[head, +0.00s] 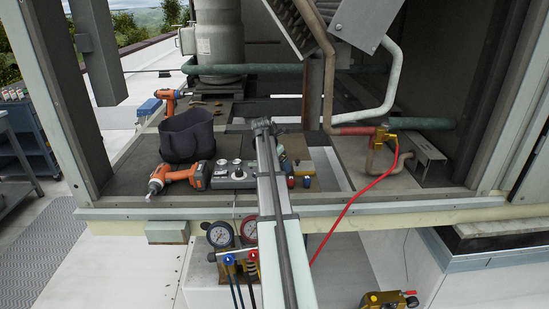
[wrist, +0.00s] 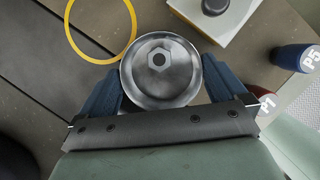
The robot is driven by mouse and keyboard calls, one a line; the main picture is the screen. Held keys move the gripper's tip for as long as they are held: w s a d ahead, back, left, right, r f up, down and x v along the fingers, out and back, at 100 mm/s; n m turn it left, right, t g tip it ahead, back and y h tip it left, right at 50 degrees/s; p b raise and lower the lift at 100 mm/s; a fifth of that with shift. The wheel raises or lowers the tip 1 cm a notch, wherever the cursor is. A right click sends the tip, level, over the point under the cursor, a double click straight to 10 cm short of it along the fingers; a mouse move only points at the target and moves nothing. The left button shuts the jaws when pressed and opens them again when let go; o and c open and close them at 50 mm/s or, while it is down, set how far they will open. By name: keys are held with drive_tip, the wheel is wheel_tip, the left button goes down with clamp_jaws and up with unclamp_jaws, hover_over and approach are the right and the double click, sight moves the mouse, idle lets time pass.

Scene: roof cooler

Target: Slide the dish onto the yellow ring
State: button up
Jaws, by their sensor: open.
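In the wrist view, the round metal dish (wrist: 180,92) lies between the two blue fingers of my gripper (wrist: 160,67). A hex nut (wrist: 159,59) sits inside the dish. The fingers are apart, one on each side of the dish and close to its rim; I cannot tell whether they touch it. The yellow ring (wrist: 133,32) lies flat on the dark deck at the upper left, just beyond the dish. The dish appears outside the ring, near its lower right edge. In the head view, my gripper (head: 263,127) is at the arm's far end, and I cannot make out the dish or ring.
A pale block with a dark knob (wrist: 215,10) stands right of the dish. Bottles marked P5 (wrist: 297,58) and P1 (wrist: 262,103) stand farther right. A dark bag (head: 187,138), an orange drill (head: 185,176) and a knobbed plate (head: 233,174) are left of my arm.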

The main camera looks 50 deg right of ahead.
drive_tip(key=shift+d+f, duration=0.25)
drive_tip(key=shift+f, duration=0.35)
drive_tip(key=shift+c, duration=0.3)
drive_tip(key=c, duration=0.8)
